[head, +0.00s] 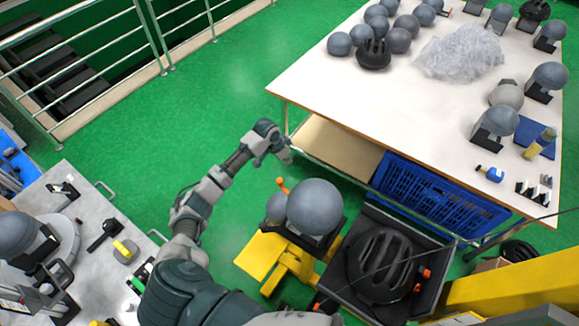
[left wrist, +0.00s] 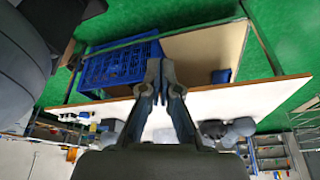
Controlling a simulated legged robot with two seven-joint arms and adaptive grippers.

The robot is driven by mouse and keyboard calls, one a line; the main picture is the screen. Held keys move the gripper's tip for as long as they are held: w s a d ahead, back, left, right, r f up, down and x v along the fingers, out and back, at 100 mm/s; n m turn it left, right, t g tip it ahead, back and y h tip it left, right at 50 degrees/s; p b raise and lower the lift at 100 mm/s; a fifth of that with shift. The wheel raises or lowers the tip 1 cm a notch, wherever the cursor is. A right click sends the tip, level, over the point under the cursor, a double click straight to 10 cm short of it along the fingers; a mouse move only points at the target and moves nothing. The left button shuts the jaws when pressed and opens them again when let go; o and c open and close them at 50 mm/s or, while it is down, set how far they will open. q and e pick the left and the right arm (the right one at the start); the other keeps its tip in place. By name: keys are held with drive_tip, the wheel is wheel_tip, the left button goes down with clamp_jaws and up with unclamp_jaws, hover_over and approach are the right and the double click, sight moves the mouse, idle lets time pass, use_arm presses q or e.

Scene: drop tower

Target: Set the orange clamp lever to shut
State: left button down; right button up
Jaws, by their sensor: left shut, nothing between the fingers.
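A small orange lever (head: 282,185) sticks up behind the grey headforms on a yellow stand (head: 262,256); it looks like the clamp lever. Its lower end is hidden by the headforms, and I cannot tell its clamp position. My left gripper (head: 288,155) is above the lever in the head view, apart from it, near the table's front left corner. In the left wrist view its fingers (left wrist: 164,72) are together and empty. The lever does not show clearly in that view. My right gripper is not in view.
A large grey headform (head: 315,207) stands on the yellow stand. A black helmet (head: 383,265) lies in a dark tray to its right. A white table (head: 400,110) with a blue crate (head: 430,195) beneath stands behind. Green floor (head: 225,110) is clear at left.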

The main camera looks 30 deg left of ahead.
use_arm(q)
drive_tip(key=x, duration=1)
drive_tip(key=s, duration=0.1)
drive_tip(key=s+a+p, duration=0.1)
drive_tip(key=s, duration=0.1)
drive_tip(key=s+a+p, duration=0.1)
drive_tip(key=shift+s, duration=0.2)
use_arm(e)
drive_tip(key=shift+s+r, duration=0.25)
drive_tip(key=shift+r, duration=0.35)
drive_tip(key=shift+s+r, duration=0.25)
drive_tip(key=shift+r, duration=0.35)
use_arm(q)
drive_tip(key=shift+w, duration=0.1)
drive_tip(key=shift+w+f, duration=0.1)
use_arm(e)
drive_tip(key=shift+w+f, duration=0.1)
